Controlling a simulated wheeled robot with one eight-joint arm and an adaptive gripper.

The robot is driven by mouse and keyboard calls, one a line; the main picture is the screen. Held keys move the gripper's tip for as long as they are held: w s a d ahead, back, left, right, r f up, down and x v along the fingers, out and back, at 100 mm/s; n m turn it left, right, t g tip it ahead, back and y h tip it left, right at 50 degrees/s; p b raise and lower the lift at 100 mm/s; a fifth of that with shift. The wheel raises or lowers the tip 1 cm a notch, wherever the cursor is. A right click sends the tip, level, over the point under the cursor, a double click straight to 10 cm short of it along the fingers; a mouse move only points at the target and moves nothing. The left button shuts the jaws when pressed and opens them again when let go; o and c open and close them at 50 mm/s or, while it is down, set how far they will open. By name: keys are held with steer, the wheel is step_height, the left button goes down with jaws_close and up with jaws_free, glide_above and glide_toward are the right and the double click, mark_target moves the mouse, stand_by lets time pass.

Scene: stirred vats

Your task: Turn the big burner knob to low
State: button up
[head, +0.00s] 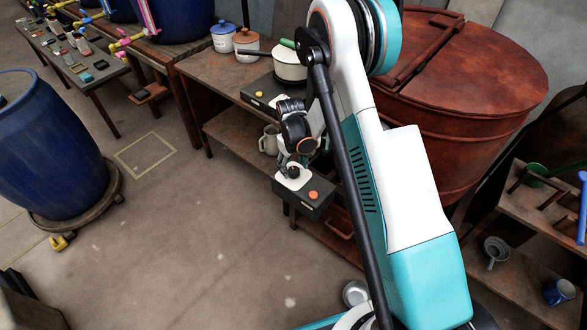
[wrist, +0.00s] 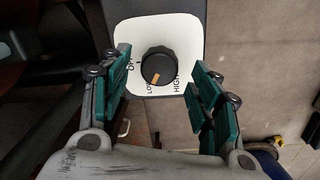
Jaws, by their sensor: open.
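A round black burner knob (wrist: 158,65) with an orange pointer stands on a white dial plate (wrist: 185,45) marked OFF, LOW and HIGH. The pointer faces down in the wrist view, close to the LOW mark. My gripper (wrist: 165,85) is open, with one teal-padded finger on each side of the knob and a gap to both. In the head view my gripper (head: 297,150) is just above a dark control box (head: 300,203) with a white plate and an orange round part.
A white pot (head: 291,66) stands on a dark burner on the rusty bench (head: 210,72). A large rusty vat (head: 470,80) is at the right. A blue barrel (head: 45,140) stands at the left. The floor between is mostly clear.

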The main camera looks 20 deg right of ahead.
step_height(320, 180, up, 10)
steer(key=shift+a, duration=0.15)
steer(key=shift+f, duration=0.1)
stand_by(0.5)
step_height(320, 180, up, 12)
steer(key=t, duration=0.2)
glide_above(293, 171)
steer(key=s, duration=0.4)
steer(key=s+r+m+t, duration=0.1)
steer(key=s+r, duration=0.5)
steer(key=r, duration=0.2)
steer(key=s+r+m+t, duration=0.1)
steer(key=s+r+t, duration=0.1)
steer(key=s, duration=0.7)
steer(key=s+r+m+t, duration=0.1)
steer(key=s+r, duration=0.3)
steer(key=s, duration=0.6)
steer(key=shift+t, duration=0.6)
